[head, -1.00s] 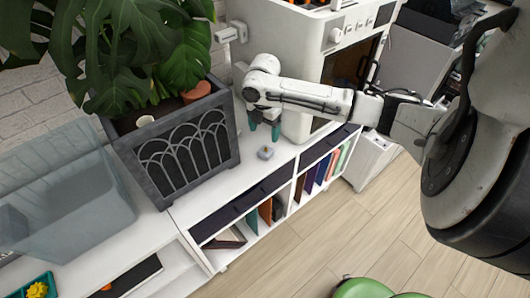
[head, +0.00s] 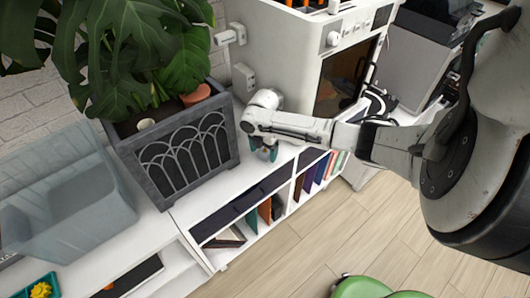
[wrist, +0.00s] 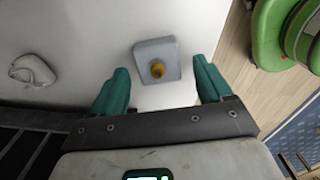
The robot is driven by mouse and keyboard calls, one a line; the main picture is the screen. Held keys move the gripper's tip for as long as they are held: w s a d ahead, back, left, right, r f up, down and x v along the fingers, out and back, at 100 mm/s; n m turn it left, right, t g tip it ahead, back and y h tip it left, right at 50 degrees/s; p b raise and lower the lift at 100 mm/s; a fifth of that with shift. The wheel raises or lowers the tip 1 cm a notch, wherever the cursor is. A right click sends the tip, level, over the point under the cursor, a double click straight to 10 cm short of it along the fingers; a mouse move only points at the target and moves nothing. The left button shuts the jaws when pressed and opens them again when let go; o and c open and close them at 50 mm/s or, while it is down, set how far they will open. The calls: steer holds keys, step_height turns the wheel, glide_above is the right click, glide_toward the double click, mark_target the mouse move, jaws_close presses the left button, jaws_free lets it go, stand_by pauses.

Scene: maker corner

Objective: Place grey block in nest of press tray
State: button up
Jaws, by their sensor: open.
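The grey block (wrist: 150,48), a squarish piece with a yellow knob on top, sits on the white shelf top in the wrist view. My gripper (wrist: 162,85) is open, with its teal fingers to either side and the block just beyond and between the fingertips. No contact shows. In the head view my gripper (head: 263,153) points down close to the shelf top beside the planter, and it hides the block.
A dark planter (head: 185,160) with a large plant stands left of my gripper. A white machine (head: 290,60) stands behind it. A clear bin (head: 65,200) and a teal tray (head: 38,290) with a yellow piece are at the left. A green round thing (head: 375,289) is on the floor side.

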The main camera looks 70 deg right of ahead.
steer(key=shift+f, duration=0.1)
steer(key=c, duration=1.3)
steer(key=shift+o, duration=0.2)
